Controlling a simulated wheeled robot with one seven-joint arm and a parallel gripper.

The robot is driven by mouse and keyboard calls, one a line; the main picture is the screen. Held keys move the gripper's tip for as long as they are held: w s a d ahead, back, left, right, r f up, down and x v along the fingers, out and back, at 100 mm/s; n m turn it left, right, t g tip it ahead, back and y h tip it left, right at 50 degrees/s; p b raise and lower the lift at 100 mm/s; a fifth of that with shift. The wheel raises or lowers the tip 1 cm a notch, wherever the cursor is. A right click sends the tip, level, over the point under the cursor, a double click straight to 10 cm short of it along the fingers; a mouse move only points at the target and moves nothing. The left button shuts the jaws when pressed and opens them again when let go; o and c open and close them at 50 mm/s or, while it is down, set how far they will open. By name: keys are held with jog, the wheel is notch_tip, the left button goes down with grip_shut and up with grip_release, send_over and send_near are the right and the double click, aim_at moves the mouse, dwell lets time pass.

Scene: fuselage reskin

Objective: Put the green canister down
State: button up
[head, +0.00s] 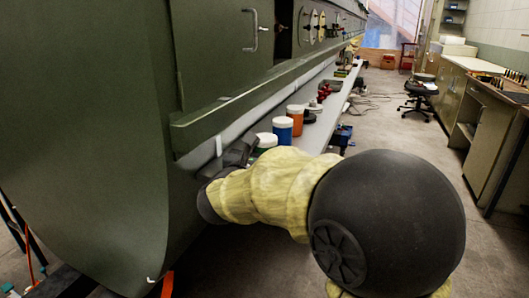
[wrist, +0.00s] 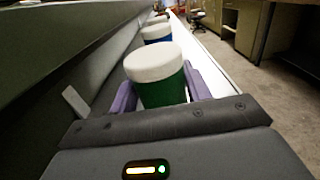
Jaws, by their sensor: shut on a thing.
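The green canister (wrist: 162,92) has a white lid and stands upright between the purple fingers of my gripper (wrist: 160,95) in the wrist view. My gripper is shut on it. In the head view the canister's white lid (head: 266,140) shows just beyond my gripper (head: 240,150), with most of its body hidden by my arm. It is at the near end of the long white shelf (head: 318,132) under the dark green fuselage. Whether its base touches the shelf is hidden.
A blue canister (head: 283,130) and an orange canister (head: 296,119) stand in a row beyond the green one, with red items (head: 323,93) farther along. The fuselage (head: 90,120) walls the left side, with a ledge (head: 240,105) above the shelf. Open floor lies to the right.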

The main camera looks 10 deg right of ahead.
jog(key=shift+f, duration=0.1)
jog(key=o, duration=1.1)
jog(key=shift+c, duration=0.2)
jog(key=v, duration=1.2)
